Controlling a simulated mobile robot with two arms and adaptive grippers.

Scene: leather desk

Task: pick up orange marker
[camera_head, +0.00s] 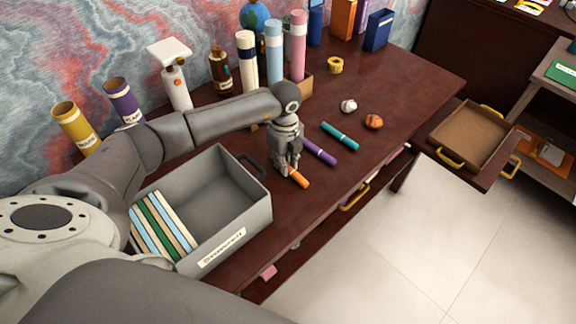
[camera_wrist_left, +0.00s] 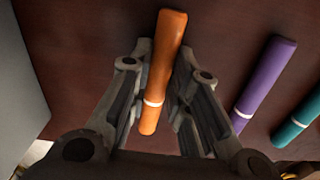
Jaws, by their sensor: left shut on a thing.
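The orange marker (camera_head: 299,179) lies at the near edge area of the dark desk in the head view. In the left wrist view the orange marker (camera_wrist_left: 163,70) runs between the two fingers, with a white band near its lower end. My left gripper (camera_head: 288,167) points down at the marker, just right of the grey box. It is shut on the marker; the same gripper (camera_wrist_left: 155,95) shows a finger on each side of it. Whether the marker is clear of the desk I cannot tell. My right gripper is not in view.
A purple marker (camera_head: 319,152) and a teal marker (camera_head: 340,135) lie beside it to the right. A grey box (camera_head: 235,232) with books stands to the left. Two small balls (camera_head: 349,106) (camera_head: 374,121) lie farther back. Paper tubes (camera_head: 298,45) stand along the wall.

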